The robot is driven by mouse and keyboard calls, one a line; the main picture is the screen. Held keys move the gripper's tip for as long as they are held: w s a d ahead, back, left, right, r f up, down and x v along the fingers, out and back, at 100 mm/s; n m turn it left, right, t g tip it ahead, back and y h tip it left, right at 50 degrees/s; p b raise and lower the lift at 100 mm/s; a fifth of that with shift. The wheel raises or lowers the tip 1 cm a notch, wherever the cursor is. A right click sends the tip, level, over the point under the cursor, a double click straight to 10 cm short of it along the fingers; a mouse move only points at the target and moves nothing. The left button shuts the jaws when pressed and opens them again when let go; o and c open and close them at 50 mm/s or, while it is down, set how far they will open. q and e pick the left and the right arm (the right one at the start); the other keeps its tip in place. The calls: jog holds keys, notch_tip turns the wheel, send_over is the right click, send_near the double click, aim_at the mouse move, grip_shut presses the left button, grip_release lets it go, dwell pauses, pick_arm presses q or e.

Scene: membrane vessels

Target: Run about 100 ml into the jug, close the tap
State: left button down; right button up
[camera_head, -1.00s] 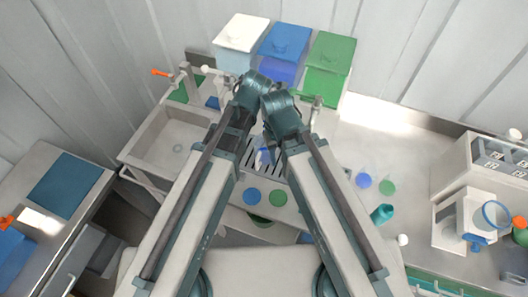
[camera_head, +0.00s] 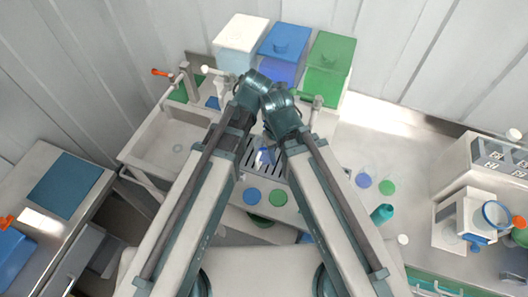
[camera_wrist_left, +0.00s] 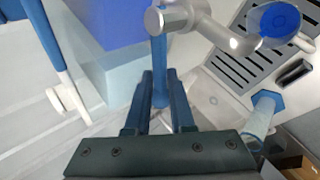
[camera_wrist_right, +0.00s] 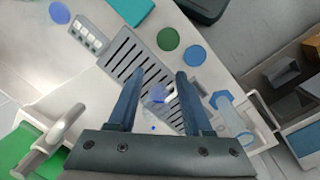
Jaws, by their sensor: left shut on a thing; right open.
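My left gripper (camera_wrist_left: 160,84) is shut on the upright blue lever (camera_wrist_left: 159,60) of a pale tap (camera_wrist_left: 195,18) in the left wrist view. A clear round vessel with blue in it (camera_wrist_left: 275,20), seemingly the jug, shows beside the tap over the slotted grate (camera_wrist_left: 240,62). In the right wrist view my right gripper (camera_wrist_right: 161,76) is open above the grate; a small pale and blue thing (camera_wrist_right: 157,95) shows between its fingers. Its contact and the liquid level cannot be told. In the head view my arms hide the gripper tips and most of the taps.
White (camera_head: 240,35), blue (camera_head: 284,45) and green (camera_head: 330,60) tanks stand along the back. A sink (camera_head: 165,140) lies left. Blue (camera_head: 251,196) and green (camera_head: 278,197) discs lie at the front. A teal cup (camera_head: 382,214) stands right. The back-right counter is mostly clear.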

pick_arm(q)
jog(key=shift+s+d+m+h, duration=0.15)
jog(key=shift+d+m+h, duration=0.15)
jog(key=shift+d, duration=0.55)
pick_arm(e)
jog(key=shift+w+a, duration=0.6)
jog(key=shift+a, duration=0.1)
pick_arm(q)
jog(key=shift+w+a+m+h, duration=0.35)
jog(key=shift+w+m+h, duration=0.25)
jog(key=shift+m+h, duration=0.25)
jog(key=w+m+h, duration=0.1)
jog(key=m+h, duration=0.1)
jog(key=m, duration=0.1)
jog(key=shift+w+d+m+g, duration=0.25)
jog(key=shift+w+d+g, duration=0.1)
jog(key=shift+d+g, duration=0.05)
pick_arm(e)
jog(key=shift+s+d, duration=0.15)
jog(key=shift+s, duration=0.4)
pick_arm(q)
jog(key=c, duration=0.8)
grip_release()
jog(key=shift+d, duration=0.1)
pick_arm(e)
jog(key=shift+d, duration=0.1)
